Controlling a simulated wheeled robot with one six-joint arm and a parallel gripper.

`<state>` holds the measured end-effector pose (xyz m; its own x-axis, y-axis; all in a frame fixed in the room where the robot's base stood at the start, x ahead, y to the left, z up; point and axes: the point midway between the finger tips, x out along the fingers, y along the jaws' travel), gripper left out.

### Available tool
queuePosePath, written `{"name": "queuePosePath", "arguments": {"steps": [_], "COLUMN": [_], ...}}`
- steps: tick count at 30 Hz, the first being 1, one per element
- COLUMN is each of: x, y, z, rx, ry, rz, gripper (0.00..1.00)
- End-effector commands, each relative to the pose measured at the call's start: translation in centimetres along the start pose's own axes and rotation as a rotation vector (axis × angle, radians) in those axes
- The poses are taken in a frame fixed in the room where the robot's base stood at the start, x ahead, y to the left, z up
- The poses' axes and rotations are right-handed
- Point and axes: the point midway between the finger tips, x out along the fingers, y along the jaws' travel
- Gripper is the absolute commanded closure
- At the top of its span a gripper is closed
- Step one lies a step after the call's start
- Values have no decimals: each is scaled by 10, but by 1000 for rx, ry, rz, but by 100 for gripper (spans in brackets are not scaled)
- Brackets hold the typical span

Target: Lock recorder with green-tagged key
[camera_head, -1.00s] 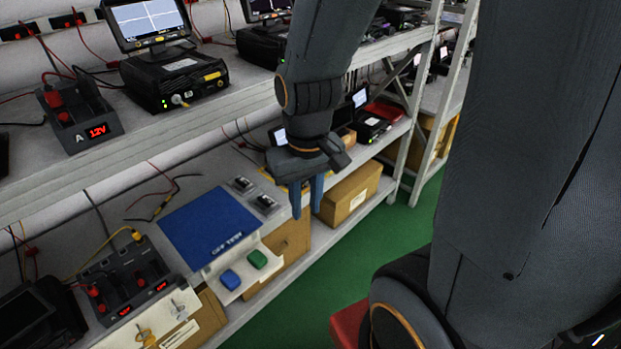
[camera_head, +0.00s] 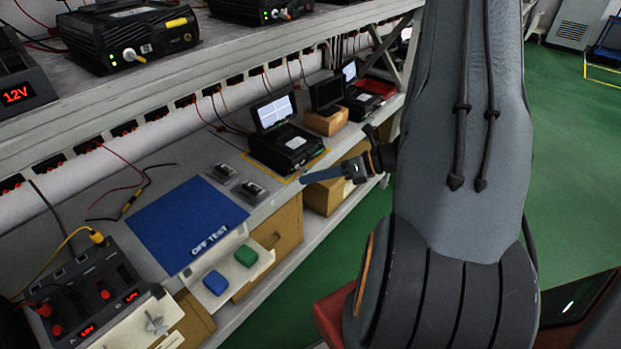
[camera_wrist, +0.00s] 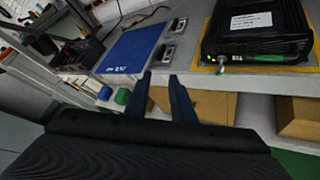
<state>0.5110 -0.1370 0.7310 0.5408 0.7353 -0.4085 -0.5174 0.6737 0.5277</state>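A black recorder (camera_head: 287,146) with a raised lit screen stands on the lower shelf, inside a yellow outline. The wrist view shows its front at the right (camera_wrist: 258,38), with a green strip and a small metal fitting at its left; I cannot tell whether that is a key. No green-tagged key is clearly identifiable. A silver key-like piece (camera_head: 155,322) is on a pale panel at the lower left. My gripper (camera_head: 308,179) points left in front of the shelf, below the recorder. In the wrist view its fingers (camera_wrist: 161,75) are apart with nothing between them.
A blue "OFF TEST" mat (camera_head: 188,226) lies left of the recorder, with two small metal-and-black devices (camera_head: 236,181) beside it. A white ledge holds a blue block (camera_head: 215,283) and a green block (camera_head: 246,256). Cardboard boxes (camera_head: 277,243) stand below. The upper shelf (camera_head: 200,70) overhangs.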

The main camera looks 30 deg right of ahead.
Motion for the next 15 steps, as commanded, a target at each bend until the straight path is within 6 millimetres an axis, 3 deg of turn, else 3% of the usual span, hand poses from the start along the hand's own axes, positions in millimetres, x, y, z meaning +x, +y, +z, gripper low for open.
{"name": "queuePosePath", "arguments": {"steps": [1, 3, 6, 10, 15], "x": [-6, -17, -28, -32, -13], "y": [-28, -54, -79, -92, -96], "z": [-6, -7, -9, -8, -2], "rx": [92, 189, 278, 322, 325], "ry": [-82, -177, -270, -320, -322], "rz": [-41, -83, -123, -142, -141], "gripper": [77, 77, 77, 77, 77]}}
